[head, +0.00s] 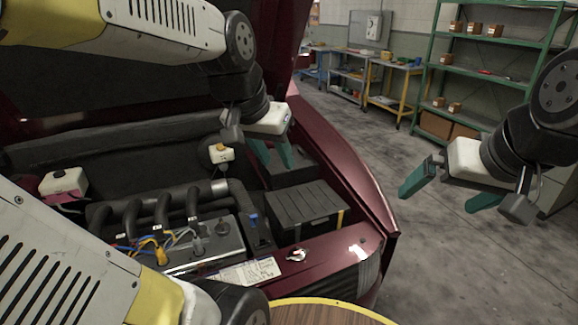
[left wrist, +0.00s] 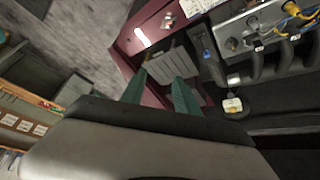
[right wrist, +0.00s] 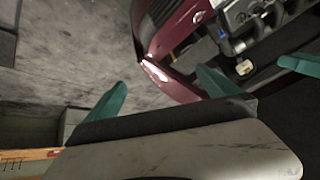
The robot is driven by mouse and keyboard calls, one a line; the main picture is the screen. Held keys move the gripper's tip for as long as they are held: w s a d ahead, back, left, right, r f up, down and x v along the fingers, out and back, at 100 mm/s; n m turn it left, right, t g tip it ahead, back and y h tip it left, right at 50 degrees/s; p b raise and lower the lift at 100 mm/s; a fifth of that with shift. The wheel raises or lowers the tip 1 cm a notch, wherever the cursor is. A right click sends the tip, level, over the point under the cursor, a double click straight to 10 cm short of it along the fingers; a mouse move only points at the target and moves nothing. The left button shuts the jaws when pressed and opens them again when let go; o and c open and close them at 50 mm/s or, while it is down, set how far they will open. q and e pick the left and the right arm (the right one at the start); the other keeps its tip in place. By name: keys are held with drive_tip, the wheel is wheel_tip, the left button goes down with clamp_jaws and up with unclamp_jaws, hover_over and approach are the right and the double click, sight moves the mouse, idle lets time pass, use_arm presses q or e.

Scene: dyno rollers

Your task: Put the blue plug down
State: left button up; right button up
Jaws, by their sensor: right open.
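A small blue piece (head: 254,217), probably the blue plug, sits at a dark part between the engine and the grey-black ribbed box (head: 305,203) in the open car bay. Its exact seating is too small to tell. My left gripper (head: 272,160) hangs over the bay, behind and above the ribbed box. Its two teal fingers are apart with nothing seen between them; in the left wrist view they also show a gap (left wrist: 160,82). My right gripper (head: 437,196) is wide open and empty, out to the right of the car, above the floor.
Engine hoses (head: 150,215) and coloured wires (head: 155,246) lie left of the ribbed box. The raised hood and maroon fender (head: 345,180) bound the bay. A round wooden surface (head: 325,314) is at the front. Green shelving (head: 490,55) stands at the back right.

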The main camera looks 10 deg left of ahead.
use_arm(q)
drive_tip(key=shift+n+t, duration=0.4)
drive_tip(key=shift+n, duration=0.3)
drive_tip(key=s, duration=0.1)
drive_tip(key=s+d, duration=0.1)
drive_tip(key=s, duration=0.3)
drive_tip(key=shift+s+d+f, duration=0.2)
drive_tip(key=shift+s+d, duration=0.05)
drive_tip(key=shift+d, duration=0.1)
